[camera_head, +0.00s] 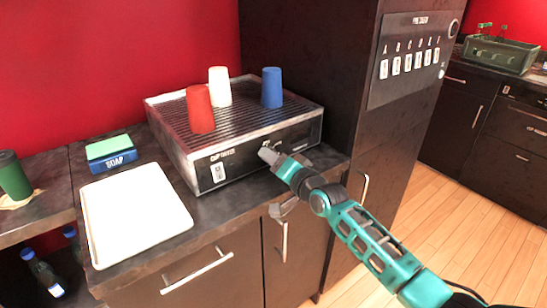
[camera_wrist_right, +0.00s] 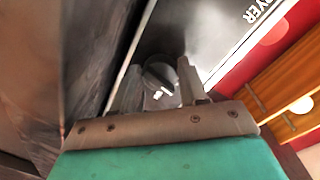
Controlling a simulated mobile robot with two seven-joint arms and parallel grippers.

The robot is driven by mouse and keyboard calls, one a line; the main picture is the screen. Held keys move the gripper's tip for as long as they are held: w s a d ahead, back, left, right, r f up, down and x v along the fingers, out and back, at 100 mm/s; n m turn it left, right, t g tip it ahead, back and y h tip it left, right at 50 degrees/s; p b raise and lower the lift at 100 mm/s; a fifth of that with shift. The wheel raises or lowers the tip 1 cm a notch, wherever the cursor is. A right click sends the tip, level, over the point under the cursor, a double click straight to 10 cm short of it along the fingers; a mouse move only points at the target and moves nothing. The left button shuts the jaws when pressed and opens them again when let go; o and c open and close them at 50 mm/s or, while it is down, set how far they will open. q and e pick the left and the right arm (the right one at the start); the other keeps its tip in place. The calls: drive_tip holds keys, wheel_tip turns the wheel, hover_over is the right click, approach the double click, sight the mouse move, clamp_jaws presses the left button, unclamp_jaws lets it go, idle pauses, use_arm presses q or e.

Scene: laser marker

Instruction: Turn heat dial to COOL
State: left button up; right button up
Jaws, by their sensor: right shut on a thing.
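The cup dryer (camera_head: 203,166) is a dark box with a ribbed top, standing on the counter. My right gripper (camera_head: 270,156) is at its front panel, right of the label and white switch. In the right wrist view, the round dark heat dial (camera_wrist_right: 158,76) with a white mark sits between the two fingers of my right gripper (camera_wrist_right: 159,88), which is shut on it. The gripper largely hides the dial in the head view. The words around the dial are too small or hidden to read, so its setting cannot be told. My left gripper is not in view.
A red cup (camera_head: 200,110), a white cup (camera_head: 219,87) and a blue cup (camera_head: 271,88) stand upside down on the dryer. A white tray (camera_head: 133,215) and a soap box with a green sponge (camera_head: 108,147) lie left. A tall cabinet (camera_head: 345,60) rises at right.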

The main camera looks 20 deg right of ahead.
drive_tip(key=shift+f+n, duration=0.1)
drive_tip(key=shift+n, duration=0.9)
drive_tip(key=o, duration=1)
drive_tip(key=shift+o, duration=0.2)
drive_tip(key=p+v, duration=0.1)
drive_tip(key=v, duration=1.2)
drive_tip(key=shift+f, duration=0.15)
